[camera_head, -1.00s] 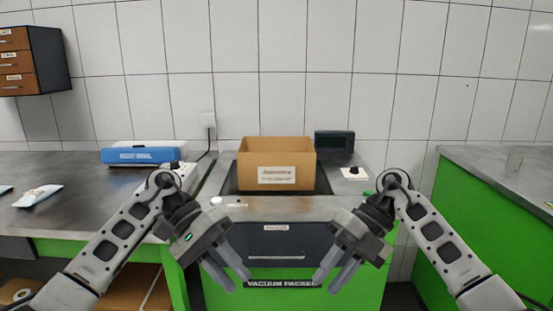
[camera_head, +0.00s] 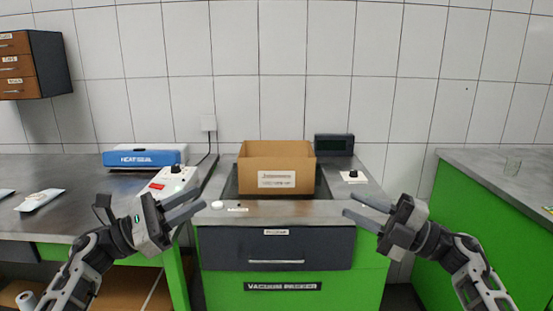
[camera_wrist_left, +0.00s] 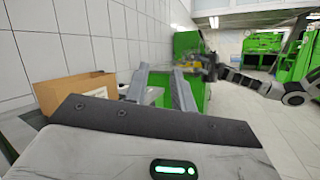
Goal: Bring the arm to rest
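My left gripper (camera_head: 183,206) is at the left of the head view, in front of the bench edge, its fingers pointing right. The fingers are apart with nothing between them. In the left wrist view the two fingers (camera_wrist_left: 160,90) also show apart and empty. My right gripper (camera_head: 368,211) is at the right of the head view, fingers pointing left, apart and empty. Both grippers are in front of the vacuum packer and clear of the cardboard box (camera_head: 277,168).
The vacuum packer (camera_head: 272,285) stands in the middle with a drawer (camera_head: 276,249). A blue heat sealer (camera_head: 145,157), a control box (camera_head: 172,182) and a white pouch (camera_head: 39,200) are on the left bench.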

